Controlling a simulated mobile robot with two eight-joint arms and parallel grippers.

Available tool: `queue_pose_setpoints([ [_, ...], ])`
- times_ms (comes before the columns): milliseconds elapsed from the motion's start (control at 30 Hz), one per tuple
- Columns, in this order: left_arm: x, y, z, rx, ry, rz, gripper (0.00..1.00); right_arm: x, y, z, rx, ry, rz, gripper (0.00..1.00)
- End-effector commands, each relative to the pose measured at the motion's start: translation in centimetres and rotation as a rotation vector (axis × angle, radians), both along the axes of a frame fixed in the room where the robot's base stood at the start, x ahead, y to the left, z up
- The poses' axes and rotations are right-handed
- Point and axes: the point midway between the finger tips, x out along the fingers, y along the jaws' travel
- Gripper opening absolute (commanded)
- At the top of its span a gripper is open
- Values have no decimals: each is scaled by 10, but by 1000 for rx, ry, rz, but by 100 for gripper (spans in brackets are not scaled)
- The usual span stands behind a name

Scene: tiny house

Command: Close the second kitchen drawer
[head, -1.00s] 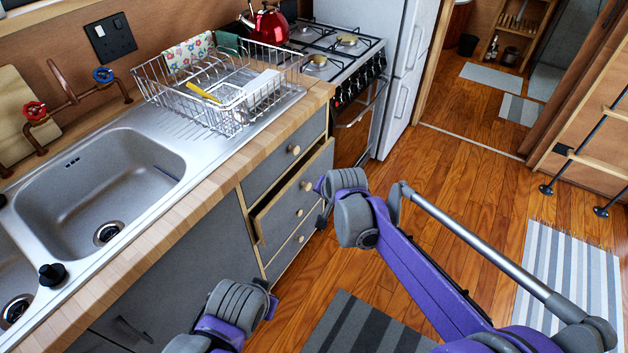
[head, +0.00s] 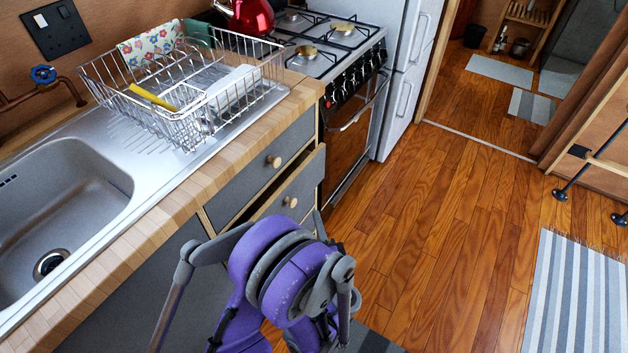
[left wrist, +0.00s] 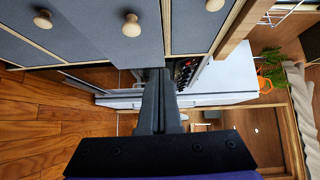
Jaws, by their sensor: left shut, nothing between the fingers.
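The second kitchen drawer (head: 297,192) has a grey front and a round wooden knob (head: 290,201). It stands partly open, out past the top drawer (head: 262,163), which is shut. Part of its front and the drawer below are hidden by my left arm in the head view. In the left wrist view, the second drawer (left wrist: 105,40) juts out with its knob at the top middle. My left gripper (left wrist: 163,76) is shut and empty, its fingertips at the upper side edge of that drawer front; contact cannot be told. My right gripper is not in view.
A wooden counter edge (head: 170,211) runs above the drawers, with a sink (head: 60,200) and wire dish rack (head: 180,95). A stove (head: 345,110) stands just beyond the drawers. The wooden floor (head: 450,220) to the right is clear, with a striped rug (head: 580,295).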

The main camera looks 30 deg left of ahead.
Motion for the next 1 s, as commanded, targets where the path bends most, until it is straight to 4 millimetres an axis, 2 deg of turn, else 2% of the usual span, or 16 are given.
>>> queue_pose_setpoints([
  [133,3,-2,-1,35,-15,-13,0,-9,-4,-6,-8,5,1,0],
  [267,14,8,-1,36,-15,-11,0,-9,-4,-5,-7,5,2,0],
  [667,77,62,-1,34,-14,-10,0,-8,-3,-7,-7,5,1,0],
  [800,79,84,-2,35,-13,-9,0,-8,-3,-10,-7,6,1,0],
  [1000,80,99,-1,33,-14,-12,0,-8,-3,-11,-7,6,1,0],
])
